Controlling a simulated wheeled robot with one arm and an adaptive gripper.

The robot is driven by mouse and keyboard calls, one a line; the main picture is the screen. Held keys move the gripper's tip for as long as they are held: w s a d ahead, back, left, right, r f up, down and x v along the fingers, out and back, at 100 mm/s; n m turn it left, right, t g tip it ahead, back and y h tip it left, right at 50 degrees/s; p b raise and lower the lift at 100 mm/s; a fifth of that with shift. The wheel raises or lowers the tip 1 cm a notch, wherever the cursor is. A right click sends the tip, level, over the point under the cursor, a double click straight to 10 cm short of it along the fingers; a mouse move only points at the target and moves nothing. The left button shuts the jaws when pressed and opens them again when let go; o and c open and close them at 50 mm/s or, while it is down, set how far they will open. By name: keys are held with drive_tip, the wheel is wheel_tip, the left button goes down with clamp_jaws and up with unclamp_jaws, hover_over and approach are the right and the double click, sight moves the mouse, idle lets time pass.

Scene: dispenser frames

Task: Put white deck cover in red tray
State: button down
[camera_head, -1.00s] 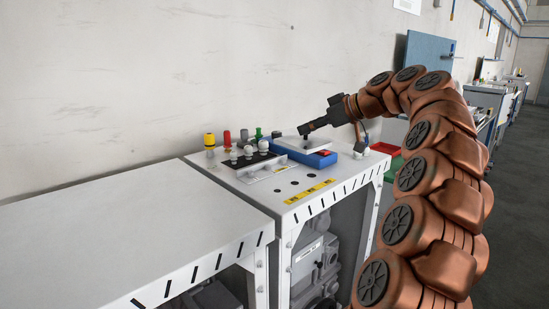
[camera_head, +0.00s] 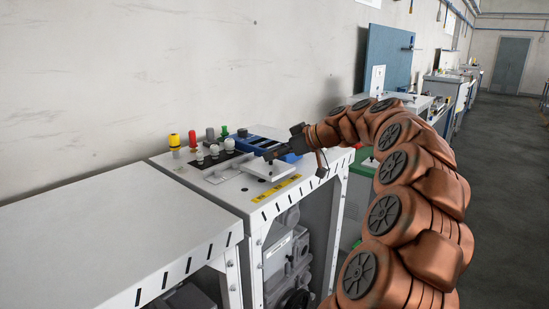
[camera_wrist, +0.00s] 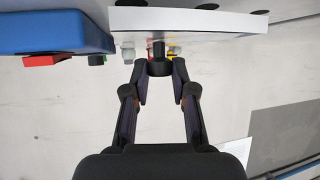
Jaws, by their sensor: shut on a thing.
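The white deck cover (camera_head: 270,171) is a flat white plate with a dark knob on top. My gripper (camera_head: 272,155) is shut on that knob, and the plate hangs below it, over the front right of the grey cabinet top. In the wrist view, the fingertips (camera_wrist: 159,66) close around the black knob, and the white plate (camera_wrist: 215,22) shows edge-on beyond it. A blue dispenser body (camera_head: 258,144) with dark rails lies just behind the plate. The red tray cannot be made out now; my arm covers part of the area on the right.
Yellow (camera_head: 174,141), red (camera_head: 192,140) and green (camera_head: 224,131) buttons stand at the back left of the cabinet top (camera_head: 172,162). Several white knobs (camera_head: 214,151) are left of the plate. A green bin (camera_head: 364,162) is partly behind my arm. The left cabinet top (camera_head: 110,222) is bare.

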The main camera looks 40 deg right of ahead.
drive_tip(key=shift+f, duration=0.9)
drive_tip(key=shift+f, duration=0.15)
drive_tip(key=c, duration=1)
unclamp_jaws()
drive_tip(key=shift+o, duration=0.2)
drive_tip(key=shift+r, duration=0.2)
